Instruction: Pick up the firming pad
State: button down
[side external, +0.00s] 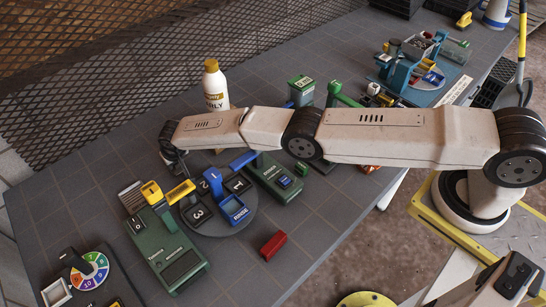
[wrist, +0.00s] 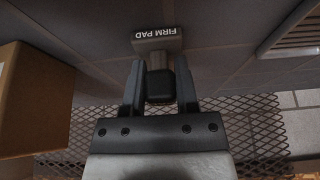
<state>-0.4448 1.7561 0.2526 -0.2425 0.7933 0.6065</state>
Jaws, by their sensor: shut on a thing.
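The firming pad (wrist: 156,39) shows in the wrist view as a grey block marked "FIRM PAD", with a dark knob behind it. My gripper (wrist: 158,82) is shut on this knob, one finger on each side. In the side external view my gripper (side external: 172,158) is at the left end of the arm, low over the table behind the round turntable. The pad is not clearly visible there, and I cannot tell whether it touches the table.
A green machine (side external: 168,250) with yellow parts, a turntable (side external: 215,215) with blue and black trays, and a white bottle (side external: 214,88) stand around my gripper. A red block (side external: 273,245) lies near the front edge. A brown box (wrist: 35,100) is close at left in the wrist view.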

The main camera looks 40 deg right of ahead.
jog(key=shift+r, duration=0.3)
jog(key=shift+w+a+r, duration=0.1)
jog(key=shift+r, duration=1.3)
jog(key=s+d+r, duration=0.2)
jog(key=s+r, duration=0.2)
jog(key=s, duration=0.2)
jog(key=s+d+r, duration=0.2)
jog(key=s+r, duration=0.3)
jog(key=s, duration=0.2)
jog(key=shift+s+d+r, duration=0.15)
jog(key=shift+d+r, duration=0.15)
jog(key=shift+d, duration=0.1)
jog(key=shift+d, duration=0.1)
